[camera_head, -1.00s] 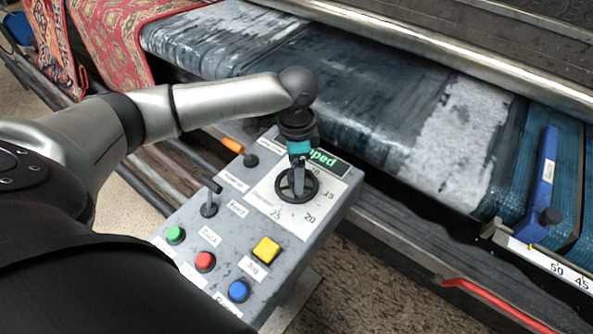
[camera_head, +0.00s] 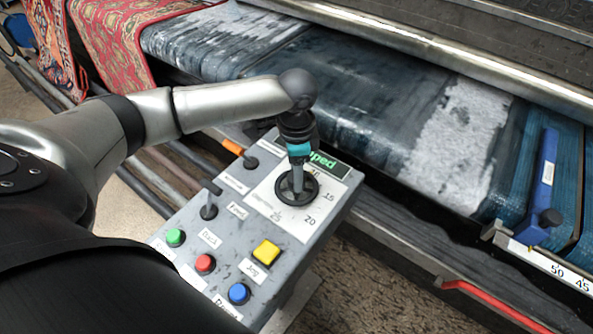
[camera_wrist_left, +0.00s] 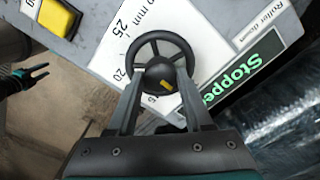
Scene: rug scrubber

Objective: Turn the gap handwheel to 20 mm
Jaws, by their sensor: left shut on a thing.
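The black spoked gap handwheel (camera_head: 284,193) sits on the white dial plate (camera_head: 262,199) of the grey control box. The numbers 25, 20 and 15 show around it. My left gripper (camera_head: 297,186) points down onto the wheel. In the left wrist view its two fingers (camera_wrist_left: 157,103) are shut on the round hub of the handwheel (camera_wrist_left: 160,39), one on each side. A short yellow mark shows on the hub; which number it points to I cannot tell. My right gripper (camera_wrist_left: 38,75) shows small at the left of the wrist view, its fingers apart and empty, away from the box.
The box carries a yellow button (camera_head: 266,251), red (camera_head: 205,262), green (camera_head: 175,237) and blue (camera_head: 239,292) buttons, and two levers close to the wheel. A green display (camera_head: 327,162) reads "Stopped". The rug machine's bed (camera_head: 360,100) lies behind.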

